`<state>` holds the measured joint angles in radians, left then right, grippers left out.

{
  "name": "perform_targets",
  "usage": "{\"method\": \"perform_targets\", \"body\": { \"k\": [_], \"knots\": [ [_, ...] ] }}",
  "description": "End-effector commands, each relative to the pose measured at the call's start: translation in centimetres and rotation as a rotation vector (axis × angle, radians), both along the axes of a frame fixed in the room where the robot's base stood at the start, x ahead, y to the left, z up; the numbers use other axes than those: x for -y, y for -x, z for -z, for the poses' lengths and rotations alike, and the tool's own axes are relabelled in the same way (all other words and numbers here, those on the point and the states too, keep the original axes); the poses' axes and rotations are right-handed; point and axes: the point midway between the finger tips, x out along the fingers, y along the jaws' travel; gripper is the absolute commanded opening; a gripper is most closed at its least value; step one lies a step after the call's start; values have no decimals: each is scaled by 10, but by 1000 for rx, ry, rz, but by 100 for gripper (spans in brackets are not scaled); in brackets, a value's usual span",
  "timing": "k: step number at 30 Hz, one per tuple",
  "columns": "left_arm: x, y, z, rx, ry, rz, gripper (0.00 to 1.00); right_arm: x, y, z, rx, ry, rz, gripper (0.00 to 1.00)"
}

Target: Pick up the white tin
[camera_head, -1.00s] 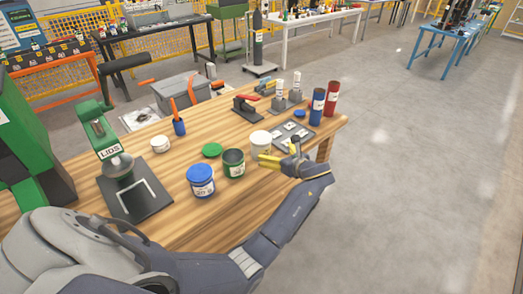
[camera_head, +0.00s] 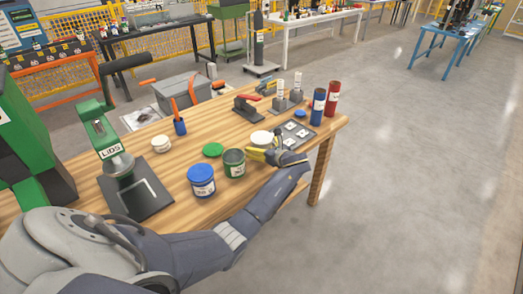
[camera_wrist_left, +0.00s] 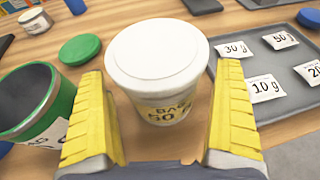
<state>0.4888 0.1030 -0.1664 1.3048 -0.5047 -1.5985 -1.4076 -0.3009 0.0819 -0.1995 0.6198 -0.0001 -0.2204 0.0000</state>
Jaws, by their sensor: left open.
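The white tin (camera_wrist_left: 157,72) stands upright on the wooden table, its lid on and a yellow label with "50" on its side. In the head view the white tin (camera_head: 261,138) is partly hidden behind my left gripper (camera_head: 262,154). In the left wrist view my left gripper (camera_wrist_left: 160,125) is open, its yellow fingers to either side of the tin's near side. I cannot tell whether either finger touches it. My right gripper is not in view.
A grey tray (camera_head: 297,134) with weight cards lies to the right. Red and blue tubes stand farther right.

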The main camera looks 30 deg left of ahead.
Motion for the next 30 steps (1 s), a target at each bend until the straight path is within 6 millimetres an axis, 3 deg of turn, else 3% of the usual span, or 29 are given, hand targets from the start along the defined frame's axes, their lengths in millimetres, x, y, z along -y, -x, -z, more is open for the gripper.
{"method": "perform_targets", "body": {
  "k": [13,28,30],
  "knots": [
    [-11,-5,5,-1,0,0,100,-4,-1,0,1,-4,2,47],
    [-11,-5,5,0,1,0,43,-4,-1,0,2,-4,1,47],
    [-11,-5,4,0,0,0,42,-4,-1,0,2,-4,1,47]
  ]
}}
